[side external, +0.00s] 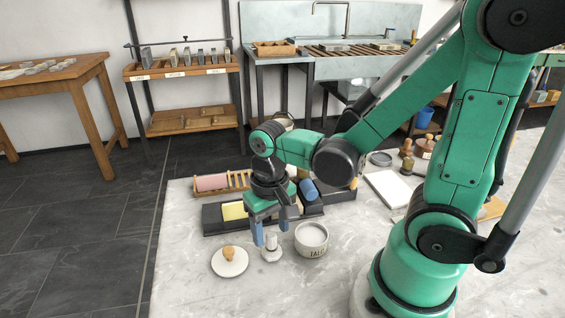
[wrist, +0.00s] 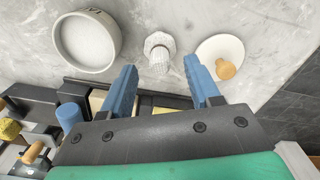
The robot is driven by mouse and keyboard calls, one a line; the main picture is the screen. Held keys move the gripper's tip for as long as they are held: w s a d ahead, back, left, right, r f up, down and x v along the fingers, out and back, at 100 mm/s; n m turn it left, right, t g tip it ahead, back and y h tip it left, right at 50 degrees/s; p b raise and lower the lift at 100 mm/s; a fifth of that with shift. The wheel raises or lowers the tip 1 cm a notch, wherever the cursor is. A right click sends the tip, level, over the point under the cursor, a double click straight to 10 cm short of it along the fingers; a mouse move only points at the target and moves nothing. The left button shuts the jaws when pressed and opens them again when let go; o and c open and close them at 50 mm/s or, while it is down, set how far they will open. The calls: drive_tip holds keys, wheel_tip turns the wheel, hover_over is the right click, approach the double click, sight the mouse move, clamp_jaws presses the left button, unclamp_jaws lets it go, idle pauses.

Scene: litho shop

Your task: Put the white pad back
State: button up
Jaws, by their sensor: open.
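A small white pad (side external: 271,247), pale and bundle-like with a narrower top, stands on the marble table; it also shows in the wrist view (wrist: 160,52). My gripper (side external: 267,236) is open and empty, its two blue fingers pointing down close to the pad. In the wrist view the pad lies just beyond the gap between my fingertips (wrist: 162,78), not gripped. A black compartment tray (side external: 213,227) is behind my gripper. A yellow block (side external: 233,211) sits in it. My gripper and wrist hide part of the tray.
A white jar of powder (side external: 312,240) stands right of the pad. A white disc lid with a wooden knob (side external: 230,263) lies to its left. A wooden rack with a pink roll (side external: 211,182) stands behind the tray. The front left of the table is clear.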

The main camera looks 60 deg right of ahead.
sight(272, 235)
drive_tip(key=w+r+n+t, duration=0.3)
drive_tip(key=r+n+t, duration=0.1)
drive_tip(key=r+t, duration=0.3)
wheel_tip(272, 235, up, 2)
drive_tip(key=shift+w+n, duration=0.15)
drive_tip(key=shift+n, duration=0.15)
idle(1.5)
